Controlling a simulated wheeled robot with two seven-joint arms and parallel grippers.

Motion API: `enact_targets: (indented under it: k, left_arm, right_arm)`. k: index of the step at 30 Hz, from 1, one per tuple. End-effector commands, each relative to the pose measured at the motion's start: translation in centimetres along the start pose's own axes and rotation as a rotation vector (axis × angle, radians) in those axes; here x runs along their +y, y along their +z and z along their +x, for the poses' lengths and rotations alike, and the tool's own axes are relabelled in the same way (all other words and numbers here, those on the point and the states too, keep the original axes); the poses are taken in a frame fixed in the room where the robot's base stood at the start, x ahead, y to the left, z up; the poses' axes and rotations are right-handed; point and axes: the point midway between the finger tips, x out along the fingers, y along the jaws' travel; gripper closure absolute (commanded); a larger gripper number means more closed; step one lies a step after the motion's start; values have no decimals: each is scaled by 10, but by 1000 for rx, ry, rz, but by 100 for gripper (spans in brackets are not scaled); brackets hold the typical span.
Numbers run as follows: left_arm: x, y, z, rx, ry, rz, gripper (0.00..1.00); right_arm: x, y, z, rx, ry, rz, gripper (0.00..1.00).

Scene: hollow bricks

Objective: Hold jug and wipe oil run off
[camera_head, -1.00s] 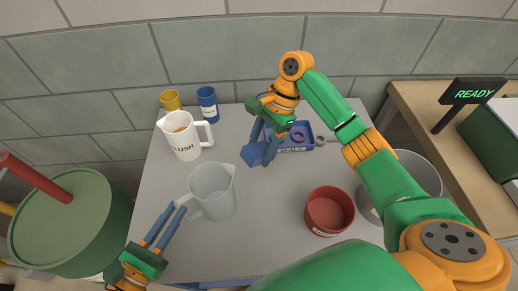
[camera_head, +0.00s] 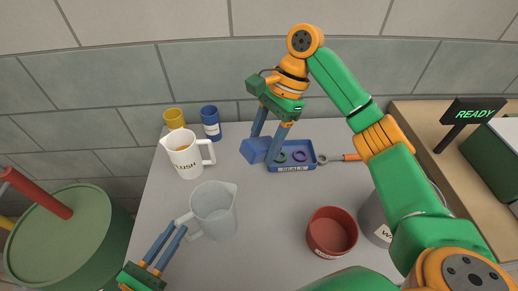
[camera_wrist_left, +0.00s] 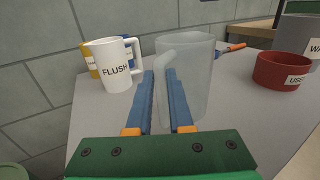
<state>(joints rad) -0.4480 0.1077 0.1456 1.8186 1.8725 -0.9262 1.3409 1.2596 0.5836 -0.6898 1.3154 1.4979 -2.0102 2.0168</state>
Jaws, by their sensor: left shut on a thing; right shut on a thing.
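The translucent grey jug (camera_head: 215,214) stands upright on the table, its handle toward my left gripper. My left gripper (camera_head: 181,228) is shut on that handle; in the left wrist view the fingers (camera_wrist_left: 164,88) lie on both sides of it, beside the jug body (camera_wrist_left: 192,80). My right gripper (camera_head: 270,140) is shut on a blue block-like wiper (camera_head: 255,150), held behind and right of the jug, apart from it, overlapping the seals tray's left end in view. I cannot make out an oil run on the jug.
A white FLUSH jug (camera_head: 184,158), yellow cup (camera_head: 173,118) and blue cup (camera_head: 210,125) stand at the back left. The blue SEALS tray (camera_head: 306,166) holds rings. A red bowl (camera_head: 332,232) and grey bucket (camera_head: 375,220) are at the right. A green drum (camera_head: 75,230) stands left.

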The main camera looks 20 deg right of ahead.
Motion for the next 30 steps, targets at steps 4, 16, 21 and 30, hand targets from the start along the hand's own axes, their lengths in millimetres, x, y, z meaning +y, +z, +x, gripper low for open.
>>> enact_targets:
  k: [4,16,21,30]
  left_arm:
    - [0,0,0,-1,0,0,100]
    - [0,0,0,-1,0,0,49]
    - [0,0,0,0,0,0,46]
    - [0,-2,-30,6,0,-2,46]
  right_arm:
    - [0,0,0,0,0,0,83]
    - [0,0,0,0,0,0,83]
    - [0,0,0,0,0,0,83]
    - [0,0,0,0,0,0,83]
